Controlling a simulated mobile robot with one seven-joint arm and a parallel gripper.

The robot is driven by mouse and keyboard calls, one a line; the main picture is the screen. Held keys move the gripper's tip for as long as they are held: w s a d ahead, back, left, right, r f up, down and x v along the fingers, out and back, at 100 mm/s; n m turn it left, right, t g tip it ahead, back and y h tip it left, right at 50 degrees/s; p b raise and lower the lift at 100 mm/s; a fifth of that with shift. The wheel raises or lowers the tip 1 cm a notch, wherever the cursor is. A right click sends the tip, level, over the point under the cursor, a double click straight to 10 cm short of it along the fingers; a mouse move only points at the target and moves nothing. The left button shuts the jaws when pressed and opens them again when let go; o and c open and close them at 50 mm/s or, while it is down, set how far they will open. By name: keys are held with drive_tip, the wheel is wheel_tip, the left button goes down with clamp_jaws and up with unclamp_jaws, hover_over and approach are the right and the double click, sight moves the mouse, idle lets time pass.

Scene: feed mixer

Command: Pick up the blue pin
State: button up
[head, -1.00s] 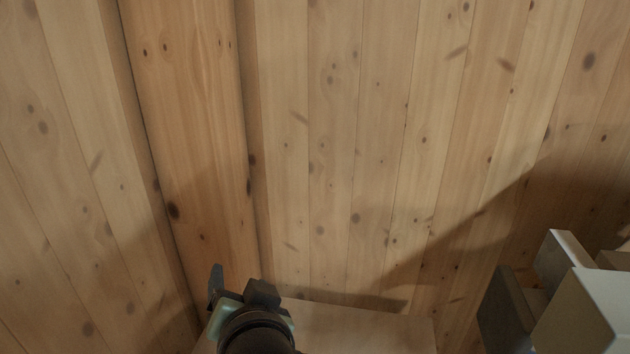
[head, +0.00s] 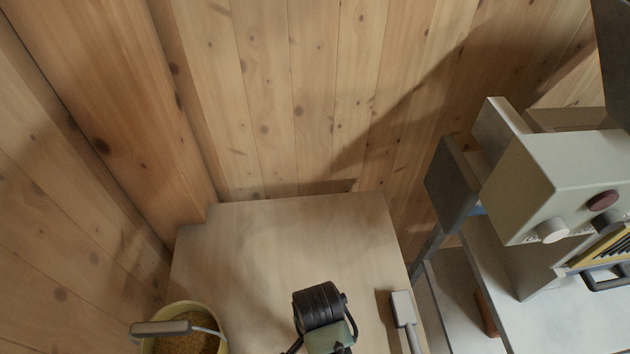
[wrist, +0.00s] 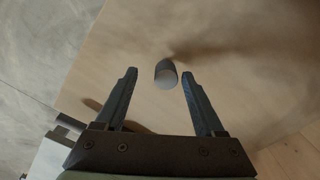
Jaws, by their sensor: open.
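In the wrist view my gripper (wrist: 158,75) is open, with its two dark fingers apart. A small short cylinder (wrist: 165,75) with a dark side and a pale grey end shows between the fingertips, over the wooden surface. It looks grey rather than blue, so I cannot tell whether it is the blue pin. No finger visibly touches it. In the head view the dark end of my arm is over the table, and my fingers cannot be made out. A small blue patch (head: 478,210) shows beneath the machine's grey box; I cannot tell what it is.
The wooden table (head: 250,235) is largely bare. A pail (head: 225,325) of grainy feed stands at its front left, and a grey-headed tool (head: 402,308) lies at its right. The machine (head: 540,180) with knobs stands on the right. Plank walls close the back and left.

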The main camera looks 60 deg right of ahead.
drive_tip(key=shift+w+d+f, duration=0.1)
drive_tip(key=shift+w+f, duration=0.1)
drive_tip(key=shift+f, duration=1.15)
drive_tip(key=shift+w+d+f, duration=0.1)
drive_tip(key=shift+w+f, duration=0.05)
drive_tip(key=shift+f, duration=1.2)
clamp_jaws()
